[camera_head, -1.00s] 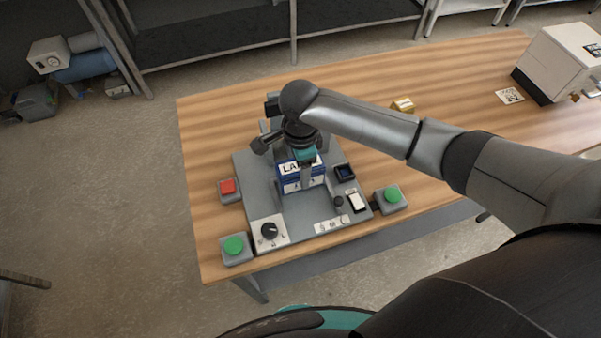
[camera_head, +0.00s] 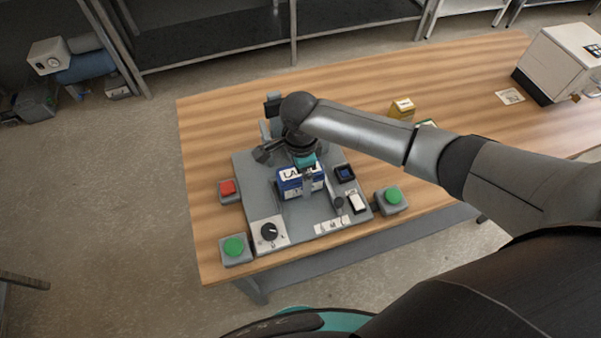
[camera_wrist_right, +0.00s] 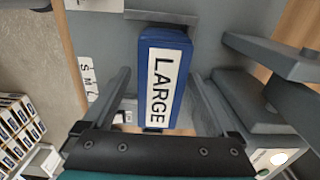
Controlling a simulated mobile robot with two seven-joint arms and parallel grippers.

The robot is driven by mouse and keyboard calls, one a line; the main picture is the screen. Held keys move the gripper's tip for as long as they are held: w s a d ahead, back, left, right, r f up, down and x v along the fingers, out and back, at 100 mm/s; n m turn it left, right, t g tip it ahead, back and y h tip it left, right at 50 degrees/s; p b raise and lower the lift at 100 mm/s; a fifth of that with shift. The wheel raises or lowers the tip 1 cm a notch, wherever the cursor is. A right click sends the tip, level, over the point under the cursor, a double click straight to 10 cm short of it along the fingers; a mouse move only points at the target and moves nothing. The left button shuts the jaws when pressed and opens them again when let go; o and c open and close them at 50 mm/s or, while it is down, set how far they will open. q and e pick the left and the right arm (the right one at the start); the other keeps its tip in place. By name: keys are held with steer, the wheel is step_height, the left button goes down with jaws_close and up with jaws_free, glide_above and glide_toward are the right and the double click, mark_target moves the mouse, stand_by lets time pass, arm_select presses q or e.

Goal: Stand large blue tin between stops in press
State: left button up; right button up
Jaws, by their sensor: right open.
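The large blue tin (camera_head: 288,186), with a white label reading LARGE, stands on the grey plate of the press (camera_head: 266,206). It also shows in the right wrist view (camera_wrist_right: 178,75), with a grey stop (camera_wrist_right: 160,17) at its far end. My right gripper (camera_head: 308,180) is over the tin. In the right wrist view its open fingers (camera_wrist_right: 160,88) lie on either side of the tin, with gaps showing. The tin's underside and any stop nearer my gripper are hidden. My left gripper is not in view.
Green buttons (camera_head: 234,246) (camera_head: 393,195), a red button (camera_head: 228,187) and a dial (camera_head: 269,231) surround the plate. A yellow tin (camera_head: 401,109) stands behind my right arm. A white machine (camera_head: 562,62) is at the far right. The table's back left is clear.

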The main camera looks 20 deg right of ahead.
step_height(320, 180, up, 12)
steer(key=p, duration=0.1)
steer(key=shift+r+p, duration=0.2)
steer(key=shift+p, duration=0.15)
